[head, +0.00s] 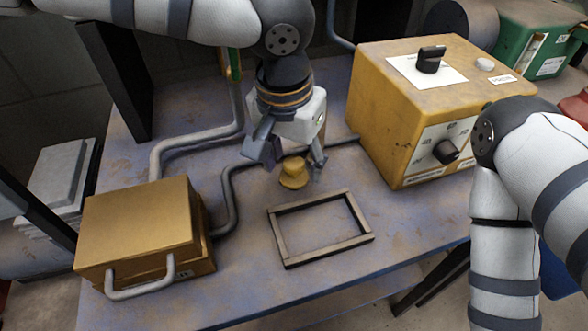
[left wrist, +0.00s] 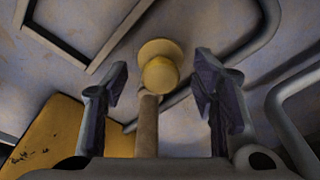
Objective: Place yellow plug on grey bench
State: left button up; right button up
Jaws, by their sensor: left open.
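The yellow plug (head: 294,172) stands upright on the grey bench (head: 250,270), just behind the dark rectangular frame. It also shows in the left wrist view (left wrist: 160,70), between and beyond the fingertips. My left gripper (head: 288,164) is open above and around the plug, with one finger to its left and one to its right. In the left wrist view the left gripper (left wrist: 160,90) has a clear gap between its fingers and the plug. My right arm comes in at the right edge of the head view, but its gripper is out of sight.
The dark rectangular frame (head: 279,236) lies flat in front of the plug. A yellow box with knobs (head: 400,105) stands right of the left gripper. A yellow box with a grey handle (head: 138,225) stands at left. Grey pipes (head: 230,190) run behind and left of the plug.

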pick_arm(q)
jog(key=shift+w+f, duration=0.15)
jog(key=shift+f, duration=0.25)
jog(key=c, duration=1.2)
